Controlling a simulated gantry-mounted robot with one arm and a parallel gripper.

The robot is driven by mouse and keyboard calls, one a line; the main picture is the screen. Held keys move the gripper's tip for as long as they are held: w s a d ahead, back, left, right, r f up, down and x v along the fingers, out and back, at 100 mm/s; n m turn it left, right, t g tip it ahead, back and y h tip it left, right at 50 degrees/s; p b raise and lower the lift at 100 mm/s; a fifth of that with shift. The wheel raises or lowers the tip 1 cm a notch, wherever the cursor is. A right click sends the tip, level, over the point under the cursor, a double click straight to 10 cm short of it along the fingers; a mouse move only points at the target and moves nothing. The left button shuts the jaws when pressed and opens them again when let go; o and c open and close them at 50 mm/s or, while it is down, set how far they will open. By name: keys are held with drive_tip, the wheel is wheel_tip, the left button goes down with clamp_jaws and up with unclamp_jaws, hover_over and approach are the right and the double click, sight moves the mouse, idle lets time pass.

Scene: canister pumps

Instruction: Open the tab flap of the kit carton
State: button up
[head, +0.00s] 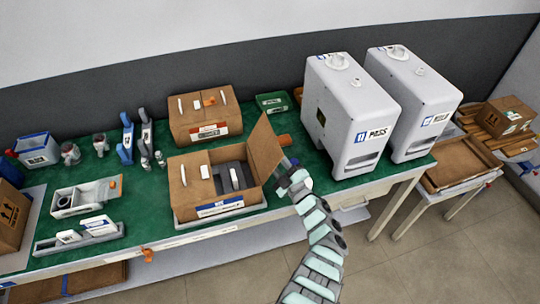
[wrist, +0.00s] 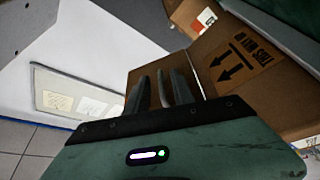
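A brown carton (head: 187,197) with a white and blue label stands at the front middle of the green bench, beside my gripper; I take it as the kit carton. Its right-hand flap (head: 265,148) stands raised, tilted outward. White tabs show on its top, and dark grey parts show inside. My gripper (head: 290,166) is just right of the flap; whether they touch is unclear. In the wrist view, my gripper's dark fingers (wrist: 163,88) are apart beside a brown cardboard face (wrist: 238,62) with printed down-pointing arrows. Nothing is clearly held between them.
A second carton (head: 205,112) stands behind. Two white canister pumps (head: 350,115) (head: 415,100) stand at the right of the bench (head: 140,185). Small trays and tools fill the left. A side table (head: 460,165) holds a wooden tray. The floor in front is clear.

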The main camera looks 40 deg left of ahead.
drive_tip(key=shift+w+a+r, duration=0.1)
drive_tip(key=shift+a+r, duration=0.05)
drive_tip(key=shift+a, duration=0.5)
drive_tip(key=shift+c, duration=0.3)
clamp_jaws()
idle(0.6)
